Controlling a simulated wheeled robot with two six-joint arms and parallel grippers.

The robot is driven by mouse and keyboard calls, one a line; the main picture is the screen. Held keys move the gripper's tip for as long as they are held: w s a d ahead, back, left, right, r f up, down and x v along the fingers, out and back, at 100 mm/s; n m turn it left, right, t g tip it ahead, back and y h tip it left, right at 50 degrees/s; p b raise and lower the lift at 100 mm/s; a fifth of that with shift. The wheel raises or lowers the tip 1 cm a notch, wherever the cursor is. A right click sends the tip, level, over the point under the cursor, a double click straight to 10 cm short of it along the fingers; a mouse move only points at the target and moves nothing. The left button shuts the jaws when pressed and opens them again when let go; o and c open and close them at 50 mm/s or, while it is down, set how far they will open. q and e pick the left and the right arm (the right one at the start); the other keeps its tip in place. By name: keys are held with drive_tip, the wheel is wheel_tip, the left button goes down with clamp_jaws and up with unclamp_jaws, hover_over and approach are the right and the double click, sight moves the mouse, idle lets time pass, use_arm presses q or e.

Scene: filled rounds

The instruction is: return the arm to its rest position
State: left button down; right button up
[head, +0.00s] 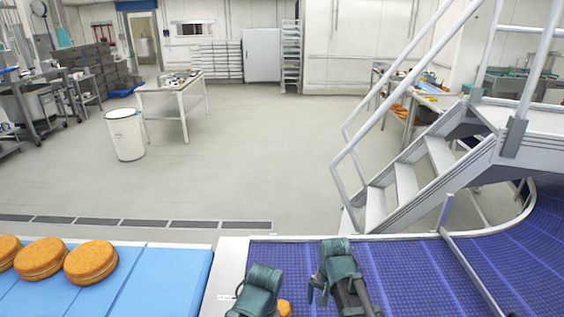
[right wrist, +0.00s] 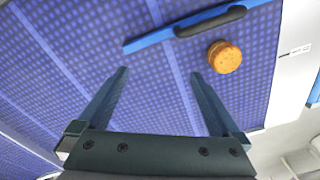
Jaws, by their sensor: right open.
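My right gripper (right wrist: 159,73) is open and empty above the purple-blue belt (right wrist: 70,40) in the right wrist view. A filled round (right wrist: 225,57) with an orange-brown top lies on the belt, just beyond and right of the right fingertip, apart from it. In the head view the right gripper (head: 338,262) is at the bottom centre over the belt. Another dark green arm part of mine (head: 258,290), seemingly the left, stands to its left; its jaws are not clear. An orange edge of a round (head: 285,307) shows beside it, mostly hidden.
Several filled rounds (head: 91,262) lie on a light blue belt (head: 165,280) at the left. A blue bar with a black grip (right wrist: 185,30) lies on the purple-blue belt near the round. Metal stairs with railings (head: 405,180) rise at the right. The floor beyond is open.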

drive_tip(key=s+d+n, duration=0.4)
drive_tip(key=n, duration=0.1)
drive_tip(key=s+a+f+n+h+b, duration=0.1)
drive_tip(key=s+a+f+n+b, duration=0.3)
drive_tip(key=a, duration=0.6)
drive_tip(key=shift+s+a+f+g+b, duration=0.2)
drive_tip(key=shift+s+f+g+b, duration=0.3)
drive_tip(key=shift+s, duration=0.45)
drive_tip(key=shift+a, duration=0.1)
